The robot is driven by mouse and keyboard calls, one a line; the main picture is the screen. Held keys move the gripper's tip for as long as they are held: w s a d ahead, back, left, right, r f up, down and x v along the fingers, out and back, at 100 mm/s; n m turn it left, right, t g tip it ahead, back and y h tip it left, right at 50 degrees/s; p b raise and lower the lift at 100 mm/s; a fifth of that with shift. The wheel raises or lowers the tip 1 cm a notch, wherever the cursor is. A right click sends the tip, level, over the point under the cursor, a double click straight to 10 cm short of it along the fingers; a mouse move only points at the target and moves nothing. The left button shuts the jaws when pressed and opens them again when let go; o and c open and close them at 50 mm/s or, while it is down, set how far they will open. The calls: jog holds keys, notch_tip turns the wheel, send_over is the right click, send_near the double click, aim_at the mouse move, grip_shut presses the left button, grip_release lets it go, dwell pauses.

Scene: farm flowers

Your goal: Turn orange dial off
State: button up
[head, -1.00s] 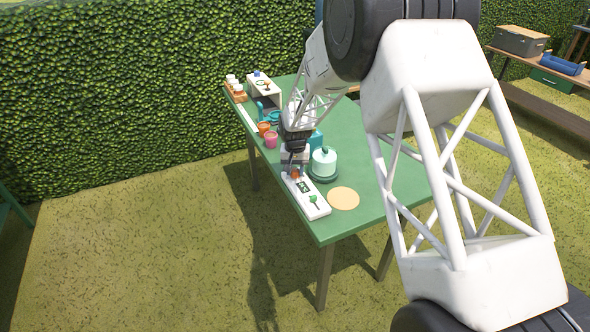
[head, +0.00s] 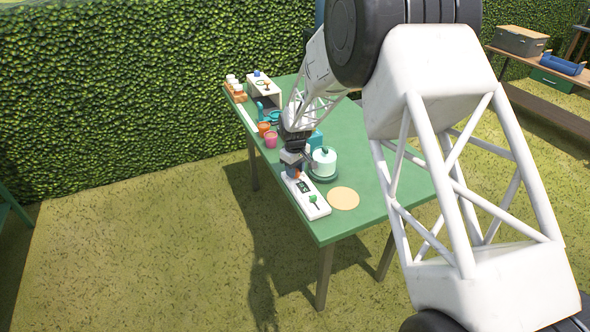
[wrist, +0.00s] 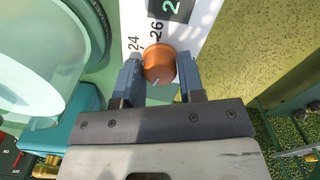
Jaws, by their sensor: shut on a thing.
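The orange dial (wrist: 159,63) sits on a white panel (wrist: 183,42) with printed numbers, among them 24 and 26. A pale mark shows on the dial near its lower edge in the wrist view. My gripper (wrist: 160,75) is shut on the dial, with one blue-grey finger on each side of it. In the head view, my gripper (head: 293,168) is over the far end of the white panel (head: 309,201) and hides most of the dial.
The panel lies along the left edge of the green table (head: 360,150). A glass jar (head: 323,162) on a dark green base stands close to the right of my gripper. A round tan mat (head: 343,198) lies nearer. Orange and pink cups (head: 270,140) stand farther back.

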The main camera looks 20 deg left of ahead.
jog(key=shift+n, duration=0.4)
jog(key=o, duration=0.9)
jog(key=shift+r, duration=0.15)
jog(key=shift+r, duration=3.75)
